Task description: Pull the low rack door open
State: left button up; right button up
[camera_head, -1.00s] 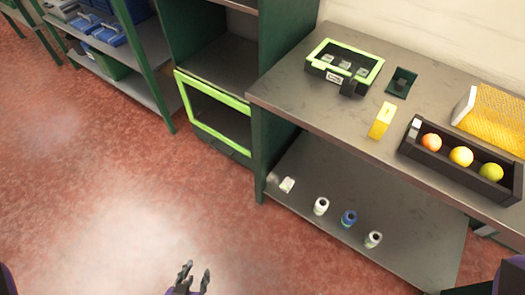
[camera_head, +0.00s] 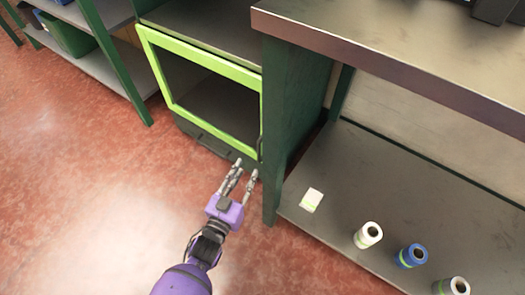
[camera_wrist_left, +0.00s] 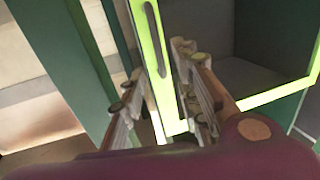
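The low rack door (camera_head: 212,136) is a bright green frame around a dark opening and looks shut against the rack. Its dark vertical handle (camera_wrist_left: 155,40) is on the frame's edge in the left wrist view (camera_wrist_left: 167,85). My left gripper (camera_head: 244,170) is at the door's lower right corner in the head view. Its fingers are spread and empty. In the left wrist view the fingertips (camera_wrist_left: 152,84) lie on either side of the handle's line, with the handle appearing beyond them; contact cannot be told. My right gripper is not in view.
A table (camera_head: 390,55) stands right of the rack, its green leg (camera_head: 272,190) close beside my left gripper. Its lower shelf (camera_head: 345,170) holds a small white box (camera_head: 311,199) and several rolls (camera_head: 411,255). The red floor (camera_head: 90,190) before the door is clear.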

aim_at(258, 151)
pick_arm(q)
jog(key=shift+t+h, duration=0.3)
jog(key=b+x, duration=0.1)
jog(key=x, duration=0.2)
jog(key=b+x, duration=0.1)
jog(key=x, duration=0.2)
jog(key=b+x, duration=0.1)
jog(key=x, duration=0.2)
jog(key=shift+w+d+f, duration=0.1)
jog(key=shift+w+f, duration=0.15)
jog(key=shift+f, duration=0.1)
jog(key=shift+w+d, duration=0.15)
jog(key=shift+w, duration=0.25)
jog(key=shift+r, duration=0.1)
jog(key=c, duration=0.7)
grip_shut()
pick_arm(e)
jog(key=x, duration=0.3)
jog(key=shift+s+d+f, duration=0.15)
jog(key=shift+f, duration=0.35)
